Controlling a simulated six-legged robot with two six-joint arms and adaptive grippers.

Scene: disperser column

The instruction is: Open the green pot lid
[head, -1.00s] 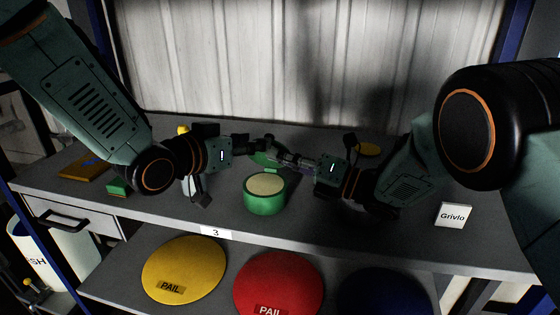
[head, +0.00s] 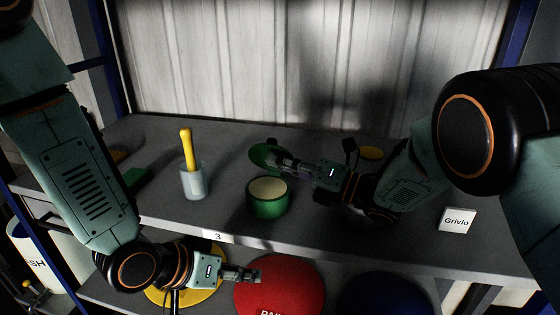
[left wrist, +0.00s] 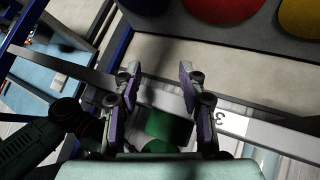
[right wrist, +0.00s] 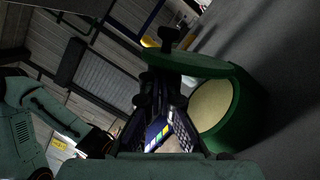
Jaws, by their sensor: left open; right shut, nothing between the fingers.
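The green pot (head: 267,206) stands upright on the shelf, its pale round top uncovered. The green lid (head: 264,153) is tilted up behind the pot's rim. In the right wrist view the lid (right wrist: 200,66) appears nearly edge-on beside the pot (right wrist: 247,112), with a dark knob on its outer face. My right gripper (head: 274,161) is shut and empty at the lid; I cannot tell whether it touches it. My left gripper (head: 257,275) is open and empty, low in front of the shelf edge and away from the pot. Its spread fingers show in the left wrist view (left wrist: 158,72).
A pale cup (head: 194,182) with a yellow-handled tool stands left of the pot. Below are yellow, red (head: 285,283) and blue (head: 385,292) pail lids.

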